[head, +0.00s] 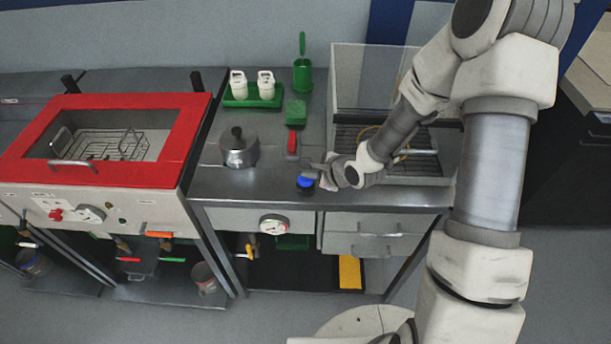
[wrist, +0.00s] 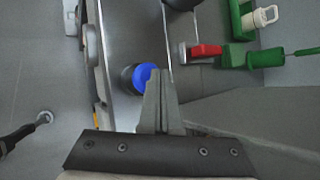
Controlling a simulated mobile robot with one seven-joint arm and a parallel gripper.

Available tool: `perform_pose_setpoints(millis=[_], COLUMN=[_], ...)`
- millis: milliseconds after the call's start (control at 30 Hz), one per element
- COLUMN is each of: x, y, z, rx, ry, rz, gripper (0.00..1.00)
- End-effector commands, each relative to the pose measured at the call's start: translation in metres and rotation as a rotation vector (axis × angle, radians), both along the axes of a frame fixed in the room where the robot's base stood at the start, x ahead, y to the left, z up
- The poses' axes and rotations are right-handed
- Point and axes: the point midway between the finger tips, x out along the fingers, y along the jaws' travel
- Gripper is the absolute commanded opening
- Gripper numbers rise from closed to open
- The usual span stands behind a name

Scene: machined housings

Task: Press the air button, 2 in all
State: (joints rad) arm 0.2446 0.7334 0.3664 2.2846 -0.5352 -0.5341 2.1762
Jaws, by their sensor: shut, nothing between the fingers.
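A round blue button (head: 306,182) on a dark base sits near the front edge of the steel counter; it appears to be the air button. In the wrist view the blue button (wrist: 143,76) shows just left of my fingertips, partly hidden behind them. My gripper (head: 313,170) reaches in from the right, low over the counter beside the button. In the wrist view my gripper (wrist: 158,73) has its fingers together with nothing between them. I cannot tell whether the fingertips touch the button or how far it is pressed in.
A metal pot (head: 239,150) stands left of the button. A green tray (head: 253,98) holds two white jars. A clear-walled case (head: 372,75) stands right. A gauge (head: 274,224) is on the front panel.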

Motion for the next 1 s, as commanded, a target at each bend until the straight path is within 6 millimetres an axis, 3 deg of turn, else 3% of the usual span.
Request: perform_pose_setpoints(millis=[667,1000], x=[0.000,0.000], y=[0.000,-0.001], z=[-0.005,0.012], rx=[0.000,-0.001], ry=[0.002,0.002], rz=[-0.001,-0.002], gripper=[0.00,0.00])
